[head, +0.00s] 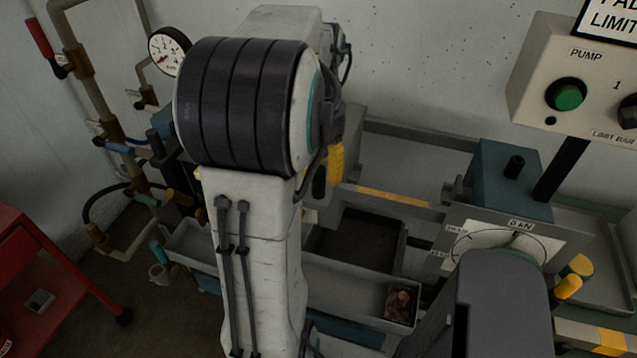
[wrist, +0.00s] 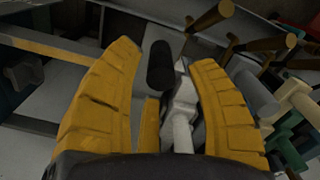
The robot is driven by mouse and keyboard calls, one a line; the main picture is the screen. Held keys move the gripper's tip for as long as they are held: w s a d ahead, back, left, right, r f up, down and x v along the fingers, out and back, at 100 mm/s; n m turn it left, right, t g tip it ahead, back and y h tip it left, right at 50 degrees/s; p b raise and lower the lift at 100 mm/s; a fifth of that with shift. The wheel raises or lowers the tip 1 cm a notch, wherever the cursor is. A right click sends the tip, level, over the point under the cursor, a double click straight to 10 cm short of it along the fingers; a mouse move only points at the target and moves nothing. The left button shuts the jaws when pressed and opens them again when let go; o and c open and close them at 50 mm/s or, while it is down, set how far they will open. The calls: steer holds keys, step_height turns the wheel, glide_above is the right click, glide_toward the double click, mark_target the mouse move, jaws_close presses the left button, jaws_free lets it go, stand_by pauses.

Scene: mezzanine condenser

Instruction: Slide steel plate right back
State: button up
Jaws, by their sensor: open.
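My gripper (wrist: 168,68) is open in the wrist view, with a yellow ribbed finger on each side. An upright black knob (wrist: 160,64) shows between the fingers; contact cannot be told. In the head view one yellow finger (head: 336,168) shows beside my arm, and a dark knob end (head: 319,182) is just left of it. A flat grey steel plate (head: 415,168) seems to lie within the rail frame behind a yellow-marked rail (head: 395,195). Whether the knob belongs to this plate cannot be told. My arm hides the left part of the frame.
A teal block (head: 505,180) with a black peg stands at the right, behind a dial panel (head: 495,240). A long grey trough (head: 335,285) runs in front. Pipes with valves and a gauge (head: 168,50) are at the left. A pump box (head: 575,90) is upper right.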

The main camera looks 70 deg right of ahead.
mark_target(319, 186)
steer(key=shift+f, duration=2.45)
steer(key=shift+c, duration=0.4)
jaws_close()
